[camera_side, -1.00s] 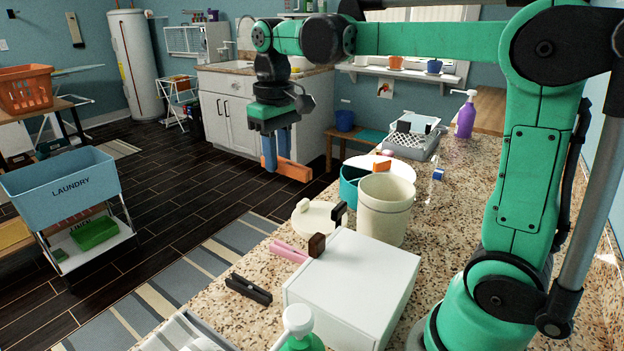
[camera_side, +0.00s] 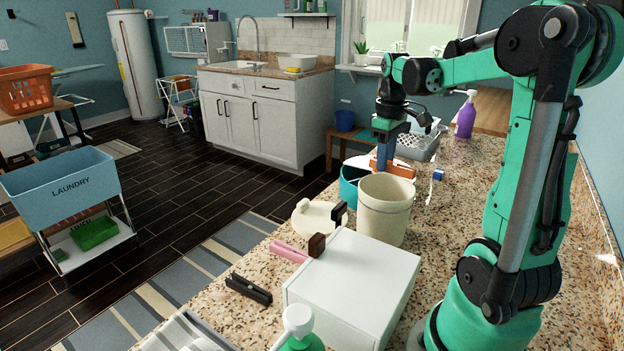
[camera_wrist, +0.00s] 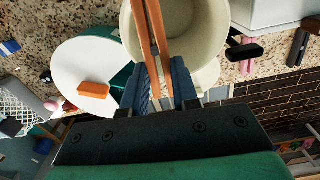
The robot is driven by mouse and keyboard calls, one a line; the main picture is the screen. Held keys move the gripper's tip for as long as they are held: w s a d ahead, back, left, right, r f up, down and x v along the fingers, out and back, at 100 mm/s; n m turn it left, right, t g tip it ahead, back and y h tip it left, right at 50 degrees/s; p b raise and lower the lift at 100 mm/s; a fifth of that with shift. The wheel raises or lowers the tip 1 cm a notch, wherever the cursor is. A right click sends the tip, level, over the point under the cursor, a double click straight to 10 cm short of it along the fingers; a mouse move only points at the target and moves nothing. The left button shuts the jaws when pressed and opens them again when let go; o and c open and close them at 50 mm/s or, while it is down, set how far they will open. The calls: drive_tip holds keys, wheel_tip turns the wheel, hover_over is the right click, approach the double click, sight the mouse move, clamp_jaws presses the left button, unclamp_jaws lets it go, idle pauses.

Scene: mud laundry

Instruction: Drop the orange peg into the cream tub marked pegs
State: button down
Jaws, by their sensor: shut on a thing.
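My gripper (camera_side: 382,158) has blue fingers shut on the orange peg (camera_side: 402,169), which is held level. In the side view the peg shows just above and behind the rim of the cream tub (camera_side: 383,222). The tub is upright and open; I cannot read a mark on it. In the wrist view, the peg (camera_wrist: 151,38) stretches away from the fingers (camera_wrist: 170,85) across the left part of the open tub (camera_wrist: 212,62). The tub's floor is only partly visible there.
A teal tub (camera_side: 348,188) with a white lid (camera_wrist: 75,68) stands beside the cream tub. A white box (camera_side: 355,280), a cream lid (camera_side: 314,221) and a black peg (camera_side: 248,289) are nearer the camera. A grey basket (camera_side: 418,146) and purple bottle (camera_side: 465,118) stand farther back.

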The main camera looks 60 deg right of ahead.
drive_tip(key=shift+f, duration=1.15)
drive_tip(key=c, duration=0.6)
unclamp_jaws()
drive_tip(key=shift+r, duration=0.1)
drive_tip(key=shift+r, duration=2.75)
drive_tip(key=w+a+f+t, duration=0.1)
drive_tip(key=a+t, duration=0.1)
drive_tip(key=a, duration=0.5)
drive_tip(key=w+a+f+t, duration=0.1)
drive_tip(key=a+f+t, duration=0.1)
drive_tip(key=a, duration=0.6)
drive_tip(key=w+a+f+n+t, duration=0.1)
drive_tip(key=w+a+t, duration=0.1)
drive_tip(key=a, duration=0.6)
drive_tip(key=shift+a+f+t, duration=0.25)
drive_tip(key=shift+f+t, duration=0.1)
drive_tip(key=shift+t, duration=0.25)
